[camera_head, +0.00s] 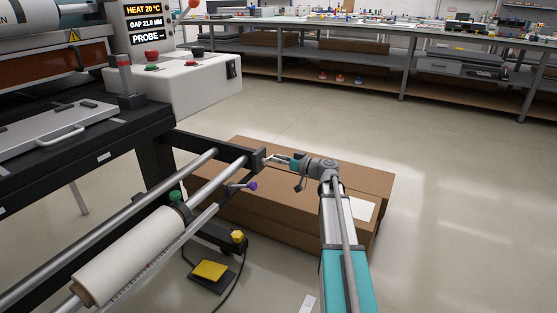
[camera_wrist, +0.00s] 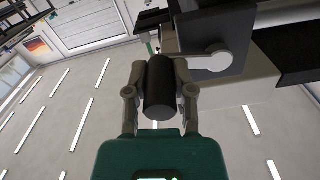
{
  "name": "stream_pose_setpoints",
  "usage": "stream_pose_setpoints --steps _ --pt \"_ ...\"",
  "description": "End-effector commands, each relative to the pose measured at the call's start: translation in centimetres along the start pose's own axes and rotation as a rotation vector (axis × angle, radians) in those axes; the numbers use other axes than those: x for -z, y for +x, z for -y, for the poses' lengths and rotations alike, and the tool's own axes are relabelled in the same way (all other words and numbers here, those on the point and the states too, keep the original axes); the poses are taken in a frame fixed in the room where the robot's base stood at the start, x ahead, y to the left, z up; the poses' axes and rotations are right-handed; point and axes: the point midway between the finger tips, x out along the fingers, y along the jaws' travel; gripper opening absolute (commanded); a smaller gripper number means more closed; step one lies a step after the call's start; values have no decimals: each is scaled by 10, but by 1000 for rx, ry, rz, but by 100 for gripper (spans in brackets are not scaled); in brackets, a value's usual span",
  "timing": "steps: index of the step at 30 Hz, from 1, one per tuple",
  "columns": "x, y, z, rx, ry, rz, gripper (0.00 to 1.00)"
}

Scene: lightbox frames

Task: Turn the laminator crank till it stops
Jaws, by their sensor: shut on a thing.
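The laminator (camera_head: 85,115) fills the left of the head view. My gripper (camera_head: 280,160) is at the near end of its lower frame, by the dark end block (camera_head: 259,158). In the wrist view my gripper (camera_wrist: 160,78) has a finger on each side of the black cylindrical crank handle (camera_wrist: 160,95) and is shut on it. A grey crank arm (camera_wrist: 190,61) runs from the handle to a round silver hub (camera_wrist: 221,55) in front of a dark plate. In the head view the crank is small and mostly hidden by my gripper.
Cardboard boxes (camera_head: 300,183) lie on the floor beneath my arm. A white roll (camera_head: 130,255), steel rods (camera_head: 205,205) and a yellow foot pedal (camera_head: 211,270) are left of it. The control box display (camera_head: 148,23) reads HEAT 20 °C, GAP 21.0 MM, PROBE. Floor on the right is clear.

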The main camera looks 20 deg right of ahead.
Motion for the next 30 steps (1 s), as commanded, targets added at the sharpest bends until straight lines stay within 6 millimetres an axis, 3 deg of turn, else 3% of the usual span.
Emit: stream_pose_setpoints --steps 17,30 --pt "-6 0 0 0 78 0 0" --pt "-24 0 4 -1 404 0 0"
